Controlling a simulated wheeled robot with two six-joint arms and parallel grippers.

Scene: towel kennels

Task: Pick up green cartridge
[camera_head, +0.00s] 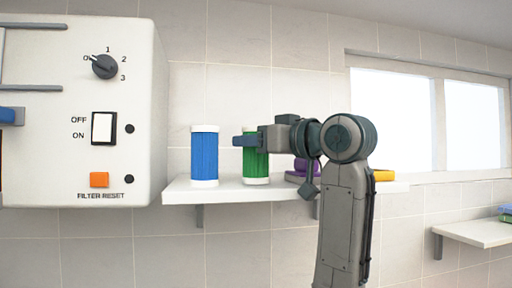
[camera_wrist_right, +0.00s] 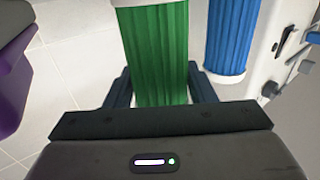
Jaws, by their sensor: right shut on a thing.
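The green cartridge (camera_head: 256,165) stands upright on the white wall shelf, with white caps at its ends. My right gripper (camera_head: 246,140) reaches in from the right and is shut on the cartridge's upper part. In the right wrist view the green cartridge (camera_wrist_right: 157,50) sits between the two dark fingers of my right gripper (camera_wrist_right: 160,88). In the head view its base appears at shelf level; I cannot tell whether it still touches the shelf. My left gripper is not in view.
A blue cartridge (camera_head: 204,156) stands just left on the shelf (camera_head: 230,190). A purple object (camera_head: 300,169) and a yellow one (camera_head: 383,175) are to the right, partly behind my arm. A white filter machine (camera_head: 140,110) with switches stands at the left.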

